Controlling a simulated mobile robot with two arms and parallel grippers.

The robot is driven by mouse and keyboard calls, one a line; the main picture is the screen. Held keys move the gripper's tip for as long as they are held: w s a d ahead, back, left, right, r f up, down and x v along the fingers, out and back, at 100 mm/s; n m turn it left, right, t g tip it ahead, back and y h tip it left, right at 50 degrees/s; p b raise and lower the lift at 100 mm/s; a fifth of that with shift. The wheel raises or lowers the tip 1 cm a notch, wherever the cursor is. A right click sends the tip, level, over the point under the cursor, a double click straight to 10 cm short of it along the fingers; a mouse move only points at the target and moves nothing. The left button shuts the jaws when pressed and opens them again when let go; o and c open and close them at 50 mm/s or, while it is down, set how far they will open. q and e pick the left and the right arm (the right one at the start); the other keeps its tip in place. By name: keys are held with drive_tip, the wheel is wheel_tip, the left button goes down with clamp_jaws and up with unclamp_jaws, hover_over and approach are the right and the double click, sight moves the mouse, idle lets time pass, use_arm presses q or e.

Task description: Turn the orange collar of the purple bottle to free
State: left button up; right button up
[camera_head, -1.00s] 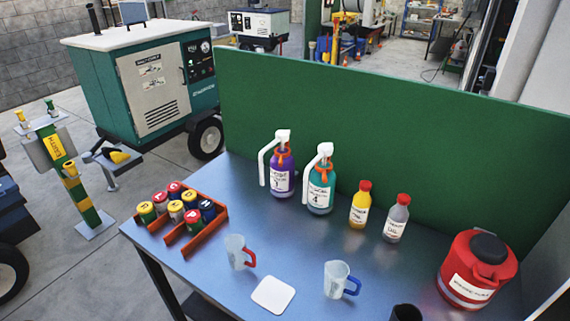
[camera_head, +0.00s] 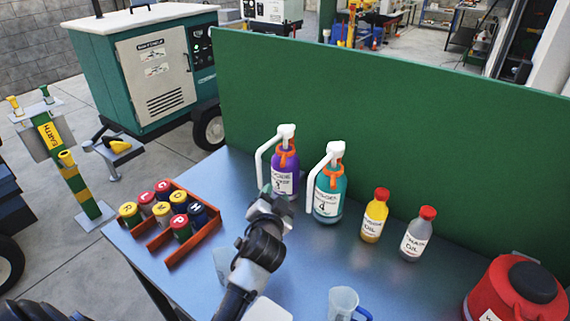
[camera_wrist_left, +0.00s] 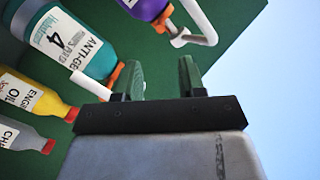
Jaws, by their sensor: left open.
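The purple bottle (camera_head: 285,178) stands upright on the blue table near the green back panel, with a white pump head and bent spout. Its orange collar (camera_head: 287,151) sits at the neck below the pump head. In the left wrist view the purple bottle (camera_wrist_left: 146,8) is cut off at the top edge, with the collar (camera_wrist_left: 164,17) partly visible. My left gripper (camera_head: 276,200) is in front of the purple bottle, overlapping its lower edge in the head view. In the left wrist view the gripper (camera_wrist_left: 161,78) is open, with nothing between its fingers. My right gripper is out of view.
A teal bottle (camera_head: 327,200) with an orange collar stands close right of the purple one. Yellow (camera_head: 373,218) and grey (camera_head: 417,240) oil bottles stand farther right. An orange rack (camera_head: 160,240) holds several cans at left. A jug (camera_head: 344,305) and a red container (camera_head: 515,290) are in front.

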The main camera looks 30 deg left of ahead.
sight(282, 166)
use_arm(q)
drive_tip(key=shift+t, duration=0.5)
drive_tip(key=x, duration=1.2)
drive_tip(key=shift+w+f+p, duration=0.2)
drive_tip(key=shift+f+p, duration=0.05)
drive_tip(key=shift+p, duration=0.05)
drive_tip(key=shift+c, duration=0.3)
clamp_jaws()
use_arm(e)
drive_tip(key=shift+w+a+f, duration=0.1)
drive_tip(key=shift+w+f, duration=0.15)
